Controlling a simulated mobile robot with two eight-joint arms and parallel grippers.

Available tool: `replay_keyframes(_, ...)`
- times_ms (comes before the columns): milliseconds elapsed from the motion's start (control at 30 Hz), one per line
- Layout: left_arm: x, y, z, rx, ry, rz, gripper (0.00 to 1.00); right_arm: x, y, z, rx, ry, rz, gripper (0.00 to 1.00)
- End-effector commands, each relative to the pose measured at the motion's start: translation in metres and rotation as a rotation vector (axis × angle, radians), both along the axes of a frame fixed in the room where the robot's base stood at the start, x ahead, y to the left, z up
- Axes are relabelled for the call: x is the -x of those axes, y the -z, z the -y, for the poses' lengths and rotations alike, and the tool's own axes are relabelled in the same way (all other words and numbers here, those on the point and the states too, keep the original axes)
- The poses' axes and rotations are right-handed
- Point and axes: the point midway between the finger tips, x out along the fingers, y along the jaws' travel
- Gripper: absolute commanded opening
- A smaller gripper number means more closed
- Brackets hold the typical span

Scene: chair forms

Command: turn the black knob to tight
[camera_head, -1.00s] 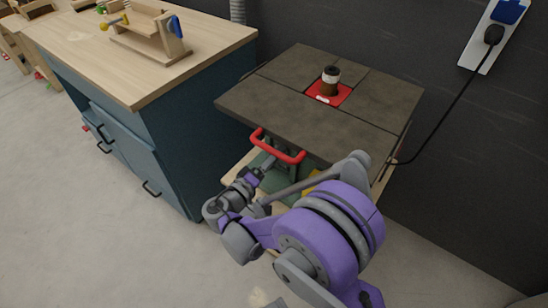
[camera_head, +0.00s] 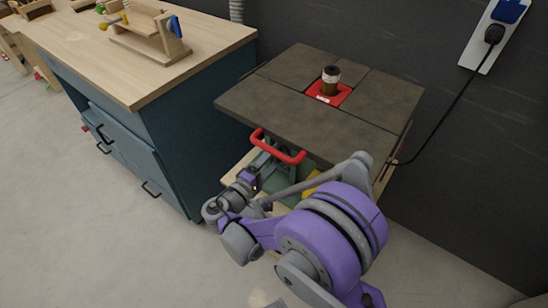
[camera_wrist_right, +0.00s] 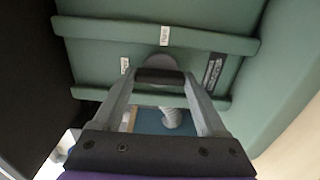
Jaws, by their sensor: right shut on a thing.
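The black knob (camera_wrist_right: 160,76) shows in the right wrist view as a short dark bar in front of a grey round disc on a green machine housing (camera_wrist_right: 105,50). My right gripper (camera_wrist_right: 161,82) is shut on it, with one finger at each end of the bar. One small white label (camera_wrist_right: 164,36) is above the knob and another (camera_wrist_right: 125,65) is to its left; their print is too small to read surely. In the head view the knob is hidden below the table top, and my right wrist reaches in there. My left gripper is not in view.
The dark machine table (camera_head: 270,105) overhangs the housing, with a red handle (camera_head: 278,148) at its front edge. A blue cabinet with a wooden top (camera_head: 205,45) stands close on the left. A black cable (camera_head: 450,115) hangs on the right. The floor in front is open.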

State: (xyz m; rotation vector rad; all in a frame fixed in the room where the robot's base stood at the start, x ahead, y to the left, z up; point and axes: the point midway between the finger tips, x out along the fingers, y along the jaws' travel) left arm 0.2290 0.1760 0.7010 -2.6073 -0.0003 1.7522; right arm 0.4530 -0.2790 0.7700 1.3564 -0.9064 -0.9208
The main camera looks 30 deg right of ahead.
Motion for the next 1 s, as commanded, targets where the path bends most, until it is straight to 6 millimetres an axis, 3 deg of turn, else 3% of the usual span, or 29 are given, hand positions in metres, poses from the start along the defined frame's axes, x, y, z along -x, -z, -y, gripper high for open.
replay_keyframes(167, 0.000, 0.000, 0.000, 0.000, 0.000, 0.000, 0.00, 0.000, 0.000, 0.000, -0.001, 0.000, -0.001, 0.19)
replay_keyframes(200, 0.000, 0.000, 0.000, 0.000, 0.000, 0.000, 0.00, 0.000, 0.000, 0.000, -0.001, 0.000, -0.001, 0.80)
replay_keyframes(300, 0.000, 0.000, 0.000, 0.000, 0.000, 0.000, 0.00, 0.000, 0.000, 0.000, -0.001, 0.000, -0.001, 0.98)
replay_keyframes(667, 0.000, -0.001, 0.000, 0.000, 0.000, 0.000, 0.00, 0.002, 0.000, -0.007, -0.001, -0.002, 0.001, 1.00)
replay_keyframes(1000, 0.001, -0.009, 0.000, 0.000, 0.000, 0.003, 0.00, 0.026, 0.000, -0.067, -0.002, -0.006, 0.000, 1.00)
